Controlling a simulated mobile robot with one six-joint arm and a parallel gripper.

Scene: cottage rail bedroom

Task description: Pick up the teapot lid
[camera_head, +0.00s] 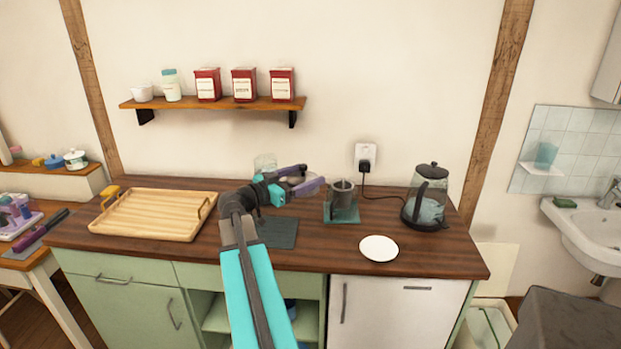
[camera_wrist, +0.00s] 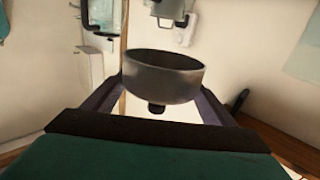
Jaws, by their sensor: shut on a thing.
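My gripper (camera_head: 304,179) is above the counter, left of the grey pot. In the wrist view its two fingers stand on either side of a round grey lid (camera_wrist: 162,80) and are shut on it. A small dark knob on the lid points toward the palm. In the head view the lid is small and mostly hidden between the fingers. A grey open-topped pot (camera_head: 343,190), apparently the teapot, stands on a dark green mat to the right of my gripper.
A wooden tray (camera_head: 135,216) lies at the left of the counter. A dark mat (camera_head: 278,232) lies below my gripper, with a glass jar (camera_head: 264,161) behind. A white plate (camera_head: 379,248) and a kettle (camera_head: 430,202) are to the right. A shelf (camera_head: 215,105) with tins hangs above.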

